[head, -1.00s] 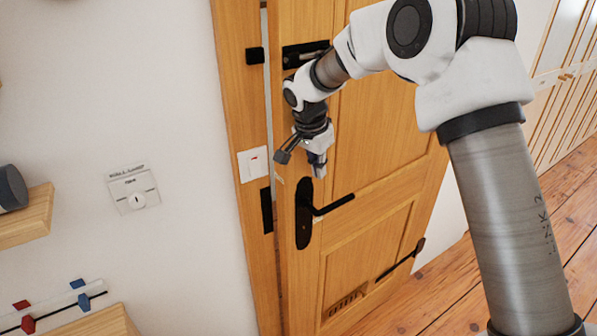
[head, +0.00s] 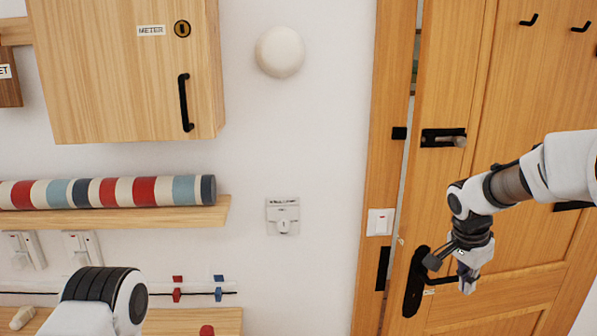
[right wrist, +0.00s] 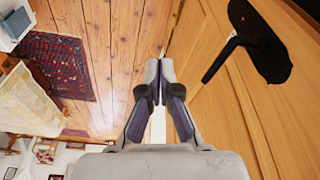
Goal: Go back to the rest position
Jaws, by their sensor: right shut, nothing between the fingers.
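My right gripper (head: 467,285) hangs pointing down in front of the wooden door (head: 490,220), overlapping the black door handle (head: 414,290) in the head view. In the right wrist view its fingers (right wrist: 158,75) are together with nothing between them. There the handle (right wrist: 262,45) lies to the right, apart from the fingers. A white and black part of my left arm (head: 105,300) shows at the bottom left of the head view; its gripper is out of the picture. The door stands slightly ajar, with a narrow gap at its left edge.
A wooden meter cabinet (head: 125,70) and a shelf (head: 120,217) with a striped roll (head: 110,192) are on the left wall. Plank floor (right wrist: 120,50) and a patterned rug (right wrist: 58,65) show in the right wrist view.

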